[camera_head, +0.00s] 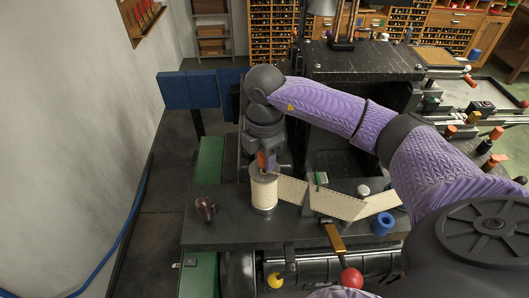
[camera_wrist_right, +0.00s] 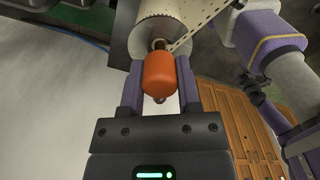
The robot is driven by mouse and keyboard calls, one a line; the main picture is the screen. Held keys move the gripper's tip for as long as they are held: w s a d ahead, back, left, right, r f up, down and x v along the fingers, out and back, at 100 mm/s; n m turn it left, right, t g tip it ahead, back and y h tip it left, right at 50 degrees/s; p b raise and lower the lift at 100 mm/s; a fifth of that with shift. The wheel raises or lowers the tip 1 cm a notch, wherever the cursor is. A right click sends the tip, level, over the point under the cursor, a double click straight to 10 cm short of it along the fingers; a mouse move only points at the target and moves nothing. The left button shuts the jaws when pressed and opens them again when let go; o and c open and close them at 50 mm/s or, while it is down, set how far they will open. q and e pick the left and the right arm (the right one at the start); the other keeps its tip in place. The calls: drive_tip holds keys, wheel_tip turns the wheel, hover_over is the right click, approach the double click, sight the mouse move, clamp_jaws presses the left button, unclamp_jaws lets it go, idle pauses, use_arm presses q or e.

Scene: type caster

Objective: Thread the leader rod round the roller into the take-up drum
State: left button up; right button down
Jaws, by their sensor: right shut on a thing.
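My right gripper (camera_head: 266,163) points down over a cream drum or spool (camera_head: 264,193) standing on the dark bench. In the right wrist view the same gripper (camera_wrist_right: 160,75) is shut on an orange-red handle (camera_wrist_right: 159,76), with a finger on each side. The handle's far end is at the hub of the cream spool (camera_wrist_right: 150,28); I cannot tell whether it is seated in it. A perforated cream paper strip (camera_head: 338,201) runs right from the spool across the bench. Which part is the roller is unclear. My left gripper is not in view.
A dark red knob (camera_head: 205,208) stands left of the spool and a blue ring-shaped piece (camera_head: 382,224) to the right. A red ball knob (camera_head: 351,278) and a yellow ball knob (camera_head: 275,280) are at the front. A tall black machine block (camera_head: 360,62) stands behind.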

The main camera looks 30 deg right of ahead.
drive_tip(key=shift+f, duration=0.2)
drive_tip(key=shift+c, duration=1.2)
unclamp_jaws()
wheel_tip(320, 180, up, 6)
drive_tip(key=p, duration=0.5)
drive_tip(key=shift+r+p, duration=0.15)
drive_tip(key=shift+p, duration=0.15)
